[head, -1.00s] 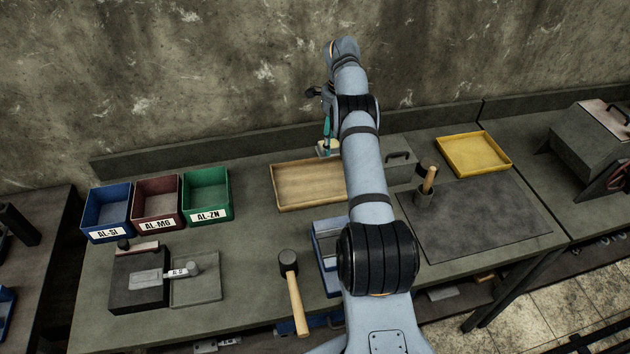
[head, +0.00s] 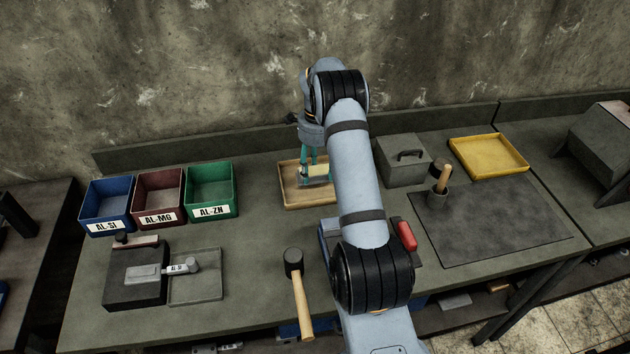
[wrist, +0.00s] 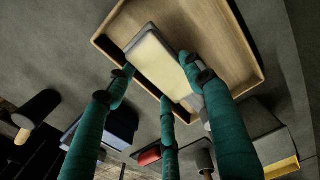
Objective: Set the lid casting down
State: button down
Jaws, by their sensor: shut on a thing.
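The lid casting (head: 319,170) shows as a flat block with a pale cream face and grey edges. In the wrist view the lid casting (wrist: 158,63) lies between my green fingers, over the wooden tray. My gripper (head: 311,168) is shut on it and points down. In the wrist view my gripper (wrist: 160,76) has fingers on opposite sides of it. The wooden tray (head: 290,199) is shallow and otherwise looks empty. Whether the casting touches the tray floor or hangs just above it, I cannot tell. My arm hides the tray's right part in the head view.
A lidded grey box (head: 403,172) stands right of the tray, with a yellow tray (head: 490,172) beyond. Blue, maroon and green bins (head: 211,190) stand left. A mallet (head: 299,285) lies in front. A red-handled thing (head: 407,236) is beside my arm.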

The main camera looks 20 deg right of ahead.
aim_at(315, 181)
jog(key=shift+a+f, duration=0.3)
notch_tip(315, 181, down, 3)
jog(key=shift+f+p, duration=0.15)
jog(key=shift+p, duration=0.7)
jog(key=shift+f, duration=0.25)
jog(key=shift+f, duration=0.15)
jog(key=c, duration=0.8)
grip_release()
jog(key=shift+s, duration=0.1)
jog(key=shift+o, duration=0.4)
